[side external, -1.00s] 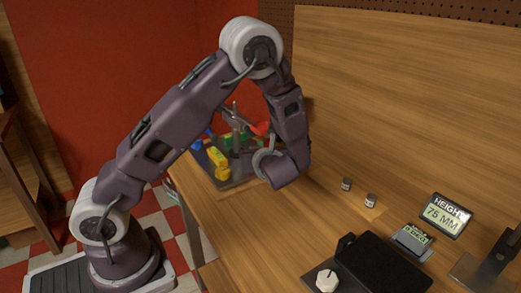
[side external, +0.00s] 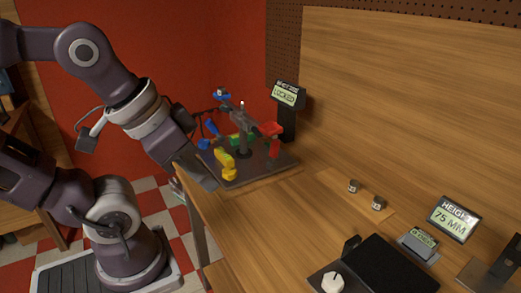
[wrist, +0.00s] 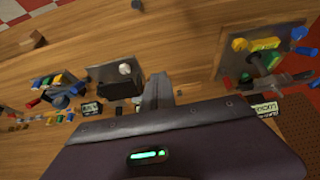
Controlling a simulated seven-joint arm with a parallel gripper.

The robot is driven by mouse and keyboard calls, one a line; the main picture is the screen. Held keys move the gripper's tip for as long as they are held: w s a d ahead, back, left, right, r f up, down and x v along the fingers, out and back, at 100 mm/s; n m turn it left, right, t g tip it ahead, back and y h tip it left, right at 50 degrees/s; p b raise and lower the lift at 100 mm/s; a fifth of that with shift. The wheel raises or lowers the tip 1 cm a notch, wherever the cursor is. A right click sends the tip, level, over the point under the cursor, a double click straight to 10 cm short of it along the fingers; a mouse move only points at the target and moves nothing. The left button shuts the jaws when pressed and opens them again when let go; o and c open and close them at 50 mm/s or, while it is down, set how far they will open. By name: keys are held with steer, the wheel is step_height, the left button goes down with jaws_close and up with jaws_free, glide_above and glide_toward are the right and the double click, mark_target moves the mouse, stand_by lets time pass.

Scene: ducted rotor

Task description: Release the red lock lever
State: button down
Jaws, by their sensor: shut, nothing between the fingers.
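The rotor rig stands on a dark base plate (side external: 276,166) at the back left of the table, with a grey post and arms. A red part (side external: 271,129) is at the right arm's end, with another red piece (side external: 274,149) hanging below; I cannot tell which is the lock lever. A display (side external: 288,95) behind reads LOCKED. My gripper (wrist: 157,77) is shut and empty in the wrist view, apart from the rig. In the side view its hand (side external: 195,167) is left of the rig, with the fingertips not clear. The rig also shows at upper right in the wrist view.
The rig also carries yellow (side external: 227,166), green (side external: 240,140) and blue (side external: 221,94) parts. Two small cans (side external: 354,186) stand mid-table. A black block (side external: 383,266), a white knob (side external: 332,283) and a HEIGHT 75 MM display (side external: 454,218) are at front right.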

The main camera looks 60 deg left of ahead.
steer(key=w+a+n+t+y, duration=0.25)
steer(key=w+a+n, duration=0.25)
steer(key=w+a, duration=0.7)
steer(key=w+a+n+t+y, duration=0.2)
steer(key=w+a+n+y, duration=0.2)
steer(key=w+a, duration=0.8)
steer(key=s+a+f+n, duration=0.1)
steer(key=a+f, duration=0.1)
steer(key=a, duration=0.1)
steer(key=s+a+f+n+t+h, duration=0.1)
steer(key=a+f, duration=0.2)
steer(key=a, duration=0.1)
steer(key=s+a+f+n+t+h, duration=0.1)
steer(key=s+a+f, duration=0.1)
steer(key=a+f, duration=0.1)
steer(key=shift+a, duration=0.35)
steer(key=n+t+h, duration=0.4)
steer(key=h, duration=0.4)
glide_toward(274, 151)
steer(key=shift+y, duration=0.25)
steer(key=x, duration=0.4)
steer(key=a+x, duration=0.1)
steer(key=x, duration=0.1)
steer(key=shift+w+r, duration=0.15)
